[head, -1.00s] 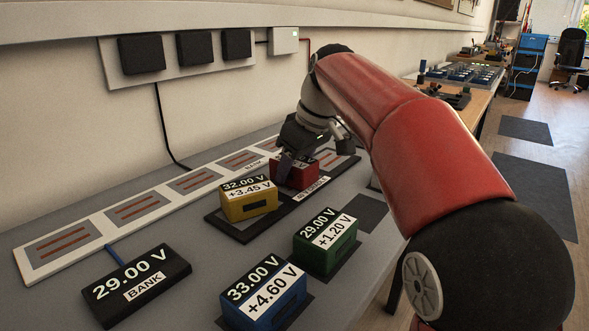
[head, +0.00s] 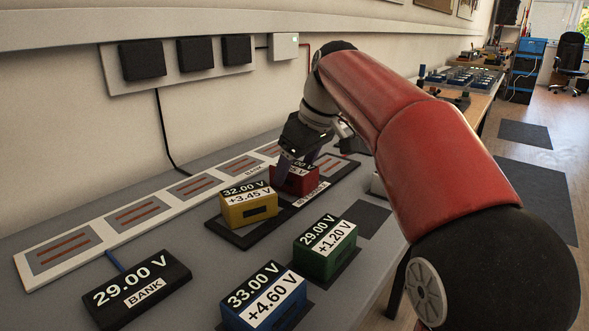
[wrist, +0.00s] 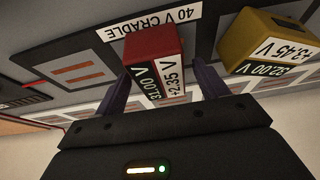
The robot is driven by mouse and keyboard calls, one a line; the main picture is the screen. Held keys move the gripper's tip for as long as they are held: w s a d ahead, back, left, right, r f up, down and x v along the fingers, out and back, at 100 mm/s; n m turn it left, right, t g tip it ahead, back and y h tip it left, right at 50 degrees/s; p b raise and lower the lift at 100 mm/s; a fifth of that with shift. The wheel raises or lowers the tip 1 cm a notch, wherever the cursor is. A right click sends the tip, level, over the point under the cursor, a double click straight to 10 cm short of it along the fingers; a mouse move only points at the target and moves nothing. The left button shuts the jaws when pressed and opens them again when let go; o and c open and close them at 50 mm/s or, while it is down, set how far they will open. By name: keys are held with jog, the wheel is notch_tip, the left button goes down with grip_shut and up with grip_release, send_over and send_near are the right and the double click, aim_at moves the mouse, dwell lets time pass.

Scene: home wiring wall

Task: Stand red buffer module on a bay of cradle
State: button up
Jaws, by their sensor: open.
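The red buffer module (head: 295,180), marked 31.00 V and +2.35 V in the wrist view (wrist: 150,44), stands upright on the dark cradle (head: 243,237). It is on the cradle's far part, behind the yellow module (head: 249,207), which stands on the nearer part. The wrist view shows the cradle's label, "40 V CRADLE" (wrist: 152,21). My gripper (wrist: 163,76) is open, with one finger on each side of the red module and a gap visible beside it. In the head view my gripper (head: 299,164) is just above the module and partly hides it.
A green module (head: 325,247) and a blue module (head: 264,298) stand on dark pads at the front. A black 29.00 V bank display (head: 137,289) lies at front left. A white strip of bank panels (head: 140,215) runs along the wall. An empty dark pad (head: 366,220) lies right of the cradle.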

jog(key=p+v, duration=0.2)
jog(key=v, duration=0.8)
jog(key=shift+r, duration=0.25)
